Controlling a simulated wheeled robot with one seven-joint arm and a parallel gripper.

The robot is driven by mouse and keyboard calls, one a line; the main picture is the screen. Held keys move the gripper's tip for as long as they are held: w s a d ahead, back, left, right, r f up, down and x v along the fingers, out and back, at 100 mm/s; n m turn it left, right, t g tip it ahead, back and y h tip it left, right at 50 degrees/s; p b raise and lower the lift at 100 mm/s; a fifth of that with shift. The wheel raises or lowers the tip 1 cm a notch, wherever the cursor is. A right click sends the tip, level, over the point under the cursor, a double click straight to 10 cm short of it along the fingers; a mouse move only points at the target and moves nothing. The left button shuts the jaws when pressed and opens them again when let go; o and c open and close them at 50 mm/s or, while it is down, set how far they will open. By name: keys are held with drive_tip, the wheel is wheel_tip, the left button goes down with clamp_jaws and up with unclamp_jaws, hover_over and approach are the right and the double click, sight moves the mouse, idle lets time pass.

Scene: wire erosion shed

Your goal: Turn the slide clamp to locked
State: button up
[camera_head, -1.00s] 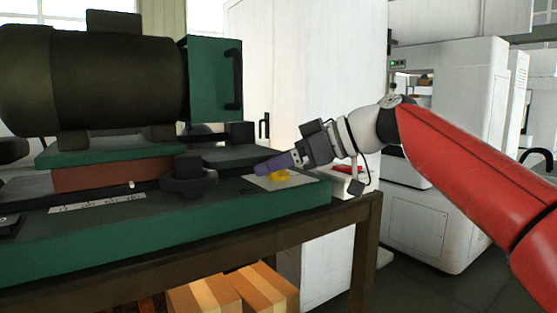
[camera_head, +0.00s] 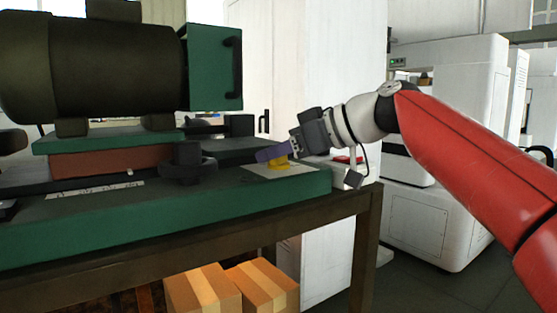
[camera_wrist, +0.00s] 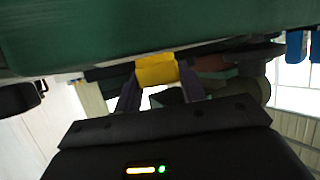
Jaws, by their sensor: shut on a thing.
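The slide clamp shows as a small yellow piece (camera_head: 278,163) on a pale plate (camera_head: 300,173) at the right end of the green machine bed. In the wrist view the yellow piece (camera_wrist: 156,70) sits between the two purple-grey fingers. My gripper (camera_head: 270,153) reaches in from the right with its fingers at the yellow piece, shut on it. The fingers hide part of the piece in the head view. I cannot read any locked or unlocked marking.
A dark round knob (camera_head: 187,165) stands on the bed left of the clamp. A large dark motor with a green box (camera_head: 214,70) rises behind. The bed rests on a brown bench (camera_head: 230,221), with cardboard boxes (camera_head: 203,290) beneath. A white cabinet (camera_head: 310,70) stands behind.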

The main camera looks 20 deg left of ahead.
drive_tip(key=m+t+h+b, duration=0.1)
drive_tip(key=m+t+b, duration=0.1)
drive_tip(key=m+t, duration=0.1)
drive_tip(key=shift+s, duration=0.1)
drive_tip(key=shift+m+t+h, duration=0.9)
drive_tip(key=shift+m+t, duration=0.5)
drive_tip(key=shift+t, duration=0.2)
drive_tip(key=o, duration=1)
drive_tip(key=b+v, duration=0.2)
drive_tip(key=v, duration=0.5)
drive_tip(key=shift+s+d+r, duration=0.2)
